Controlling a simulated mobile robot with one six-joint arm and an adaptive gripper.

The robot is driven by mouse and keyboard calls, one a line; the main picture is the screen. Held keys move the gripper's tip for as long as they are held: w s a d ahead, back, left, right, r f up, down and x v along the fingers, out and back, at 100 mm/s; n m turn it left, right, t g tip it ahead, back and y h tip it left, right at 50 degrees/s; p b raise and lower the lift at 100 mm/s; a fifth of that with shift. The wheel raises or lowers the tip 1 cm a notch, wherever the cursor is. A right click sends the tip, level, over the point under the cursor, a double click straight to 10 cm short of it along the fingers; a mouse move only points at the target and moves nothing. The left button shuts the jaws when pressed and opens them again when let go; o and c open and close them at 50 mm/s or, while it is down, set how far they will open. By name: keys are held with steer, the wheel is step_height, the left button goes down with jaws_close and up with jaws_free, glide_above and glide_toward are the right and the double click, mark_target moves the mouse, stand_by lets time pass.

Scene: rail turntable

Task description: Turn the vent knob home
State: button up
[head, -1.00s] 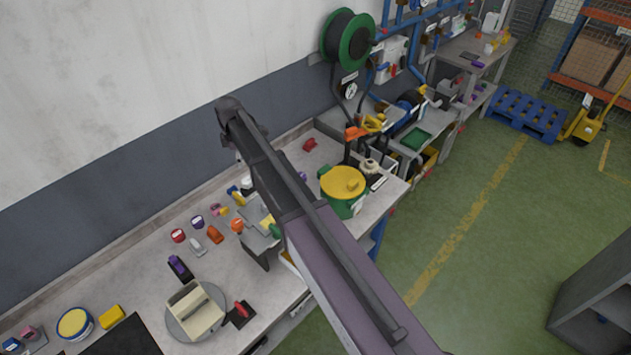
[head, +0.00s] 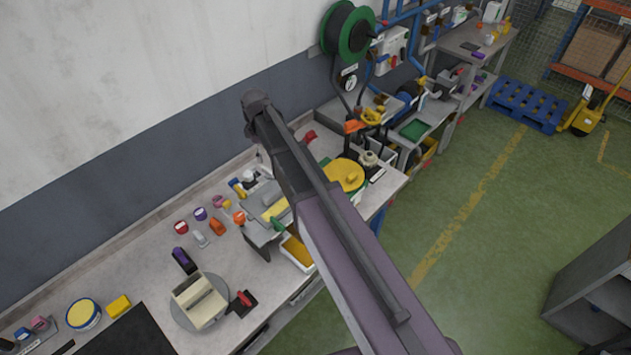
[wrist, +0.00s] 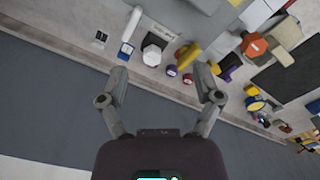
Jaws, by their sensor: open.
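I cannot tell for sure which part is the vent knob. In the wrist view an orange hexagonal knob (wrist: 255,46) stands at upper right, and a white hexagonal piece (wrist: 153,51) lies on the bench ahead of the fingers. A small red-topped piece (wrist: 171,70) and a purple one (wrist: 187,79) are close by. An orange knob (head: 239,217) also shows in the head view beside a grey fixture. My gripper (wrist: 162,74) is open and empty, its fingers spread wide above the bench's wall side.
A turntable (head: 181,315) with a cream block stands at the bench's front left. A red-handled black piece (head: 242,303) is beside it. A yellow-lidded green pot (head: 346,174) is partly behind my arm. The wall (head: 90,120) borders the bench's back edge.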

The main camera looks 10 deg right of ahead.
steer(key=s+d+f+m+b, duration=0.1)
steer(key=s+d+m, duration=1)
steer(key=s+d, duration=0.2)
steer(key=shift+s+d+f+b, duration=0.3)
steer(key=shift+s+b, duration=0.05)
steer(key=shift+s, duration=0.3)
steer(key=s+d+f+m+b, duration=0.1)
steer(key=s+f+b, duration=0.2)
steer(key=f+b, duration=0.7)
steer(key=s+d+f+m+b, duration=0.1)
steer(key=s+f+b, duration=0.2)
steer(key=f+b, duration=0.7)
steer(key=shift+s+d+f+m+b, duration=0.35)
steer(key=shift+f+m+b, duration=0.05)
stand_by(0.6)
